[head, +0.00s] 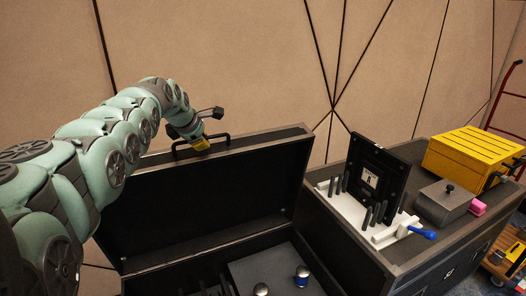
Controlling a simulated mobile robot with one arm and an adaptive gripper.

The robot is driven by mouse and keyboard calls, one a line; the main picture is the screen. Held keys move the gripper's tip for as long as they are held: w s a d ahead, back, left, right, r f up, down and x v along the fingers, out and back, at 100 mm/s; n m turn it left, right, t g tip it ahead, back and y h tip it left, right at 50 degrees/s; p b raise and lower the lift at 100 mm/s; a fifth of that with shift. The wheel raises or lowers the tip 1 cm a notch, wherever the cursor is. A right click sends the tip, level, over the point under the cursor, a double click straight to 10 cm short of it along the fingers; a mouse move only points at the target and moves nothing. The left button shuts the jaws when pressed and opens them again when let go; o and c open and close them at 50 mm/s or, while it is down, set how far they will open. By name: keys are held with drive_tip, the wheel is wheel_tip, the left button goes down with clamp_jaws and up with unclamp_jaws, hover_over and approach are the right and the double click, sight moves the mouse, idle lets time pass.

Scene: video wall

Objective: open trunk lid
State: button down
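The black trunk lid (215,205) stands raised at the back of the trunk (195,275), tilted back, with its dark inner side facing me. A black handle (222,137) is on the lid's top edge.
A red hand truck (509,92) stands far right. A tan wall is behind.

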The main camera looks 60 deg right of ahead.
drive_tip(key=shift+s+f, duration=0.1)
drive_tip(key=shift+s, duration=0.1)
drive_tip(key=c, duration=1)
unclamp_jaws()
drive_tip(key=shift+a, duration=0.1)
drive_tip(key=shift+a+r, duration=0.25)
drive_tip(key=shift+r, duration=0.15)
drive_tip(key=shift+v, duration=5.5)
drive_tip(key=shift+d+r, duration=0.15)
drive_tip(key=shift+w, duration=0.15)
